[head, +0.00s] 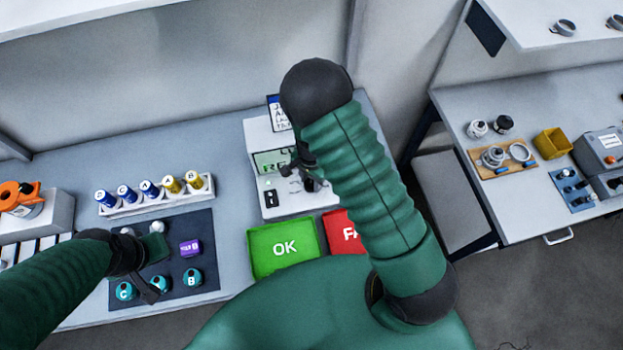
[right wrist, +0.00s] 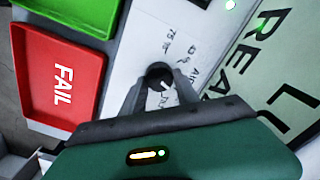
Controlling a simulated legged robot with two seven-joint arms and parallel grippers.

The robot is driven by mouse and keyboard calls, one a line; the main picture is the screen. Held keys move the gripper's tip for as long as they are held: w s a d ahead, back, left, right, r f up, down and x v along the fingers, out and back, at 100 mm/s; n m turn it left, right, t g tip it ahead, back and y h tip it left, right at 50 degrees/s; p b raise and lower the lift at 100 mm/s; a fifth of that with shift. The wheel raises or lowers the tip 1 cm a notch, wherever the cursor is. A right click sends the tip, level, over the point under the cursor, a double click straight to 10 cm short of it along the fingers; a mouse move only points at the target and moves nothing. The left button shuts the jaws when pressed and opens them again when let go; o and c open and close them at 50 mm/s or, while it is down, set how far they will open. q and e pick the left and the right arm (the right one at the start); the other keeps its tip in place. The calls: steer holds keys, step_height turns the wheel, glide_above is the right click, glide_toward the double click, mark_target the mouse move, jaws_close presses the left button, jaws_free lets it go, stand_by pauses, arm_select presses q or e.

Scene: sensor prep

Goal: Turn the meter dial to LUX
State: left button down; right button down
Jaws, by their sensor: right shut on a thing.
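The meter (head: 258,139) is a white box at the back of the bench with a pale green display (head: 272,160). The display also shows in the right wrist view (right wrist: 275,75), partly cut off, with large letters reading "LU" and "REA". My right gripper (head: 312,180) reaches down to the meter's face. In the right wrist view its fingers (right wrist: 159,82) are shut on the round black dial (right wrist: 160,72). Small print surrounds the dial; its pointer is not clear. My left gripper (head: 150,275) hangs over the dark mat, its jaws unclear.
A green OK tray (head: 255,262) and a red FAIL tray (head: 333,222) lie before the meter. A rack (head: 150,208) of several coloured cylinders and a dark mat (head: 207,270) with small pots are to the left. A second bench (head: 530,215) stands at right.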

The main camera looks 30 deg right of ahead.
mark_target(309, 184)
steer(key=shift+s+a, duration=0.1)
steer(key=shift+a, duration=0.1)
steer(key=c, duration=1.3)
jaws_free()
steer(key=shift+o, duration=1.4)
arm_select(q)
steer(key=shift+a, duration=0.3)
arm_select(e)
steer(key=shift+o, duration=0.5)
steer(key=shift+a, duration=0.1)
steer(key=shift+r, duration=0.3)
arm_select(q)
steer(key=shift+d+f, duration=0.1)
steer(key=shift+f, duration=0.1)
arm_select(e)
step_height(309, 184, up, 16)
arm_select(q)
steer(key=shift+d, duration=0.1)
arm_select(e)
steer(key=shift+r, duration=0.1)
